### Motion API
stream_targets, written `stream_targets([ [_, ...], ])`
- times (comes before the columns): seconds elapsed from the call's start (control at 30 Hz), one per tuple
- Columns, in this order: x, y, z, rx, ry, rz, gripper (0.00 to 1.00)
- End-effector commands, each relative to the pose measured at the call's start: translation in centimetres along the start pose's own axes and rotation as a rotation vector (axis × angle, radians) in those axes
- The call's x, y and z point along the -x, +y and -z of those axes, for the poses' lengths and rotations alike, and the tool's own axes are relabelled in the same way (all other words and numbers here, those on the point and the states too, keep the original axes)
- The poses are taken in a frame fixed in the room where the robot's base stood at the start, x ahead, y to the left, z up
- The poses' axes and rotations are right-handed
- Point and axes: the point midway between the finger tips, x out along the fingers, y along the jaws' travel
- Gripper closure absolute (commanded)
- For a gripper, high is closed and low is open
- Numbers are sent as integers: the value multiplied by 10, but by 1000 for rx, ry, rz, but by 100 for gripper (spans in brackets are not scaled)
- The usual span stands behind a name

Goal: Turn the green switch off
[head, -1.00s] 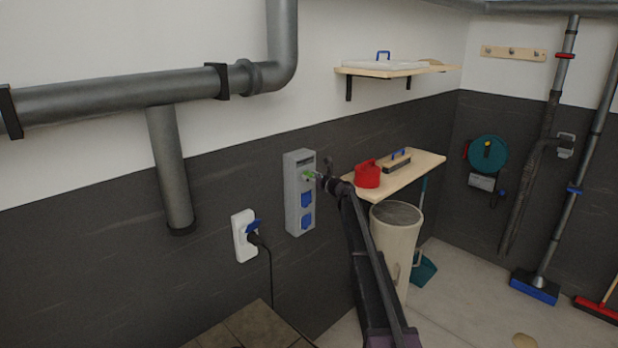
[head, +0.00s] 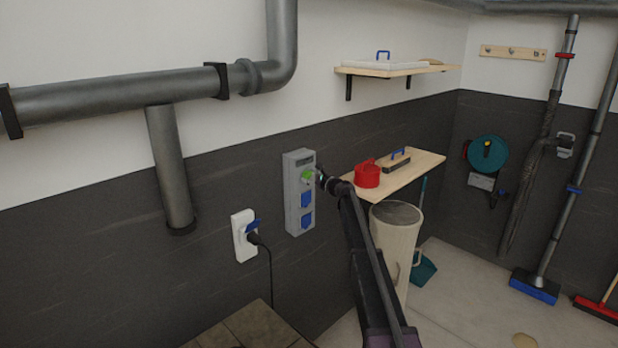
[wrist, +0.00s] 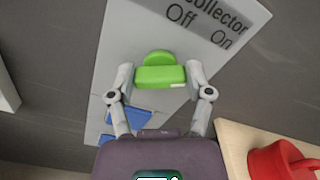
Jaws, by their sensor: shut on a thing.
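The green switch (wrist: 160,75) is a round knob with a raised grip bar, on a grey wall box (head: 291,195). It also shows in the head view (head: 308,176). A small white mark sits at the right end of its bar in the wrist view. The words "Off" and "On" are printed above and to the right of it, tilted in that view. My gripper (wrist: 161,80) has one finger at each end of the bar and is shut on it. In the head view my gripper reaches the box from the right.
Blue sockets (head: 307,210) sit below the switch on the box. A white outlet (head: 243,236) with a plug and cable is to the left. A wooden shelf (head: 425,166) with a red can (head: 367,175) is close on the right, above a bin (head: 394,240).

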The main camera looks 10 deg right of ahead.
Motion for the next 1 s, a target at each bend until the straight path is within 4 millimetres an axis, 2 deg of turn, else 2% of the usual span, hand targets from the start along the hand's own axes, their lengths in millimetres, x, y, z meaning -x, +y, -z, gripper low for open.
stream_targets([
  [1.0,0,7,1,927,-2,-4,82],
])
